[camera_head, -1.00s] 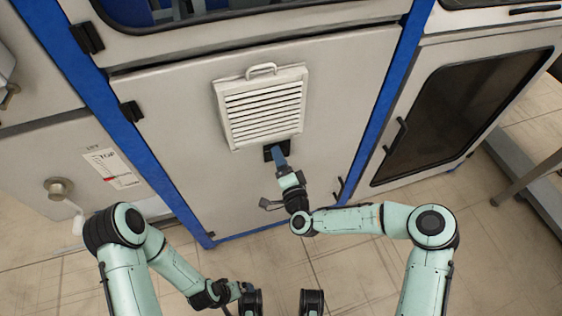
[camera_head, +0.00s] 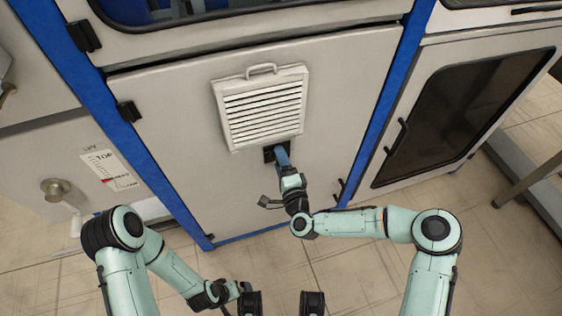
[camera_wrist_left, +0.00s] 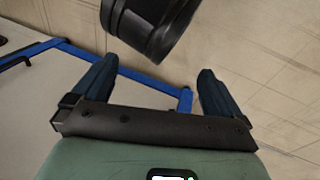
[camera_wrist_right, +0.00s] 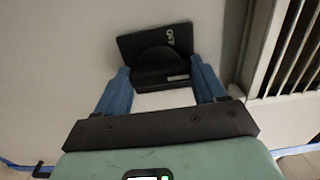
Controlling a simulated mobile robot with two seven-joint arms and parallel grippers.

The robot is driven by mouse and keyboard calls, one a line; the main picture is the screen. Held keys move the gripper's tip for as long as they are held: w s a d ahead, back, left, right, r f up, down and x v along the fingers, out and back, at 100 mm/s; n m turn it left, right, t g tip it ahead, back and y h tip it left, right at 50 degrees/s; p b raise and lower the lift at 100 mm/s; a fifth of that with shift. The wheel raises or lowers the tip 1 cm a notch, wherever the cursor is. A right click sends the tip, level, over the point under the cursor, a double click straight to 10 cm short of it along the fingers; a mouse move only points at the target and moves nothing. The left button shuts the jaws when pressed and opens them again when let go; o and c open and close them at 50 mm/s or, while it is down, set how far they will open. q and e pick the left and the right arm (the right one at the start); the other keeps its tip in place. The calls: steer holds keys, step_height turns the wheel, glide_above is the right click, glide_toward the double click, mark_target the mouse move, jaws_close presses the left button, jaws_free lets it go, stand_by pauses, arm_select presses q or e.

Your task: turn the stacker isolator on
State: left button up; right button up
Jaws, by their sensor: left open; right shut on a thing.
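The isolator switch (camera_wrist_right: 150,45) is a black plate with a rounded raised knob (camera_wrist_right: 155,60) and small pale lettering, on the light cabinet door. In the head view the dark plate (camera_head: 269,154) sits just below the white louvred vent, mostly hidden by my gripper. My right gripper (camera_head: 282,158) has its blue fingers on either side of the knob and is shut on it. The right wrist view shows the fingertips (camera_wrist_right: 159,70) at the knob's two sides. My left gripper (camera_wrist_left: 157,72) is open and empty, low and away from the cabinet.
The white louvred vent (camera_head: 262,108) with a handle stands out right above the switch. Blue frame posts (camera_head: 375,120) border the door. A dark-windowed door (camera_head: 435,115) is at right. Tiled floor in front is open.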

steer(key=o, duration=1)
steer(key=shift+o, duration=0.2)
arm_select(q)
steer(key=s+r, duration=0.1)
steer(key=s+d+r+p, duration=0.1)
steer(key=shift+s+d+g+p, duration=0.15)
steer(key=shift+s+g+p, duration=0.15)
steer(key=shift+g, duration=0.1)
arm_select(e)
steer(key=v, duration=1.3)
steer(key=shift+s, duration=0.2)
